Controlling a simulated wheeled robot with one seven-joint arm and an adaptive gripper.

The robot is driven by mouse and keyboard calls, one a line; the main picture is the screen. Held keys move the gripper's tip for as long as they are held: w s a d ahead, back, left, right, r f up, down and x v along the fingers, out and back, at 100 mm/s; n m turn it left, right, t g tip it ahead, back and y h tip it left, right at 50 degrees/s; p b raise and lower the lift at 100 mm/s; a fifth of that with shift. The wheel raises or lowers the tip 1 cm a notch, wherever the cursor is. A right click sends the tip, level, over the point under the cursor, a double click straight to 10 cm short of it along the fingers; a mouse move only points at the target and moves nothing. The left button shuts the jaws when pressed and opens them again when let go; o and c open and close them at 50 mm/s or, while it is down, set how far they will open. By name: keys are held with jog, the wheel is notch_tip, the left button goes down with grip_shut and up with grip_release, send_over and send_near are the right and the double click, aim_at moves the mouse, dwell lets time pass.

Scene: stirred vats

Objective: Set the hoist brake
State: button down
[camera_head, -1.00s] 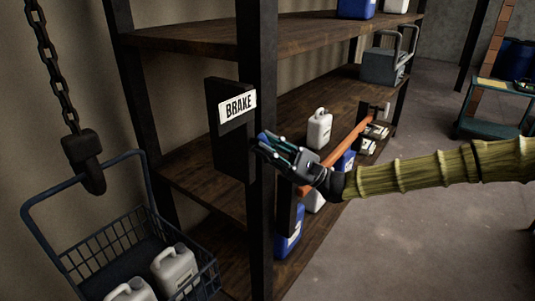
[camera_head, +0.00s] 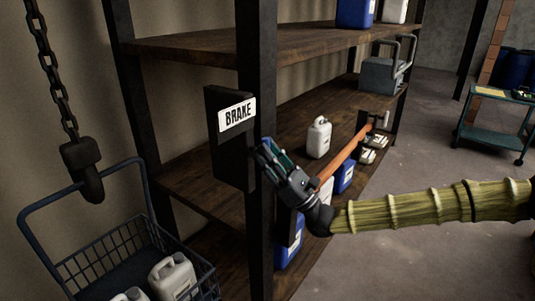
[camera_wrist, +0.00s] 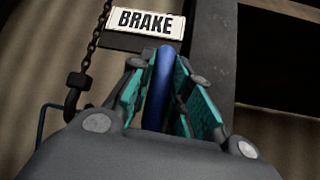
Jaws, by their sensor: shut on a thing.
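The brake box (camera_head: 230,150) is a dark upright panel on the shelf post, with a white label (camera_head: 237,114) reading BRAKE. The label also shows at the top of the wrist view (camera_wrist: 146,22). A blue brake handle (camera_wrist: 160,88) stands between the teal finger pads in the wrist view. My gripper (camera_head: 268,152) is shut on this handle, just right of the box and in front of the post. It also fills the lower wrist view (camera_wrist: 160,85). In the head view my fingers hide most of the handle. Its joint with the box is not clear.
A chain with a hook (camera_head: 82,168) hangs at the left over a wire basket (camera_head: 75,268) holding white jugs. The shelf post (camera_head: 258,230) stands close behind my gripper. An orange bar (camera_head: 345,155) runs along the shelves. The floor at the right is clear before a green cart (camera_head: 490,120).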

jog(key=c, duration=1.3)
grip_release()
jog(key=v, duration=1.2)
jog(key=shift+f, duration=0.1)
